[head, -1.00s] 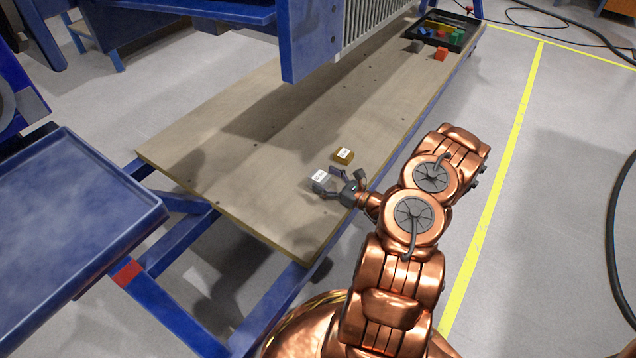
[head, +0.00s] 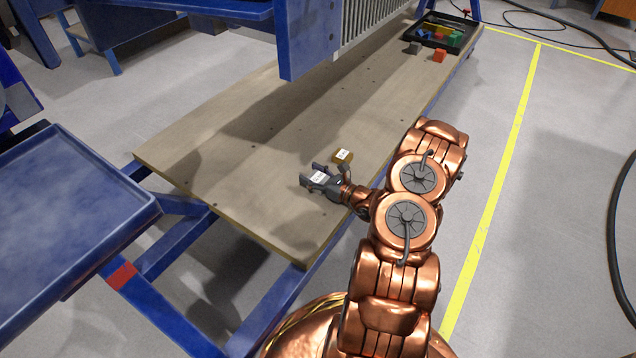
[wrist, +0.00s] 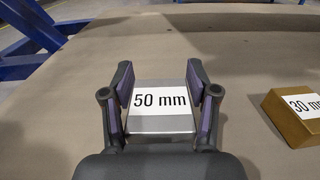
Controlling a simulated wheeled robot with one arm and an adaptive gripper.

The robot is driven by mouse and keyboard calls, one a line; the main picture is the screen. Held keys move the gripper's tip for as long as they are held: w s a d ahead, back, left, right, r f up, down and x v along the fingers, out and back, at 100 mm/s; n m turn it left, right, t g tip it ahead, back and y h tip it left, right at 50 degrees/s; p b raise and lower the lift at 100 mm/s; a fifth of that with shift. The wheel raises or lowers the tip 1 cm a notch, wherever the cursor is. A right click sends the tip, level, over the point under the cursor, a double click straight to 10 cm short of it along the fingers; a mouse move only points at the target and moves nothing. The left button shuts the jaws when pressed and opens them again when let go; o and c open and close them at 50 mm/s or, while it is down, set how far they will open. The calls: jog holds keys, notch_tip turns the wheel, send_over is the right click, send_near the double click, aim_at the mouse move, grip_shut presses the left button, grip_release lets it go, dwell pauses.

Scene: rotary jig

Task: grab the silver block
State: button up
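The silver block (head: 318,177), with a white "50 mm" label on top, rests on the wooden table near its front edge. In the wrist view the silver block (wrist: 160,123) fills the space between the two dark fingers with purple pads. My gripper (head: 312,173) is around the block, one finger on each side. The block looks level and at table height. Its lower sides are hidden by the fingers.
A gold-brown block (head: 343,156) labelled "30 mm" (wrist: 292,115) sits just right of my gripper. A black tray (head: 468,43) with coloured blocks stands at the table's far end, with a red block (head: 439,56) and a grey block (head: 413,48) nearby. A blue tray (head: 65,215) is at left.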

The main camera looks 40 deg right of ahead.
jog(key=c, duration=0.9)
jog(key=shift+o, duration=0.2)
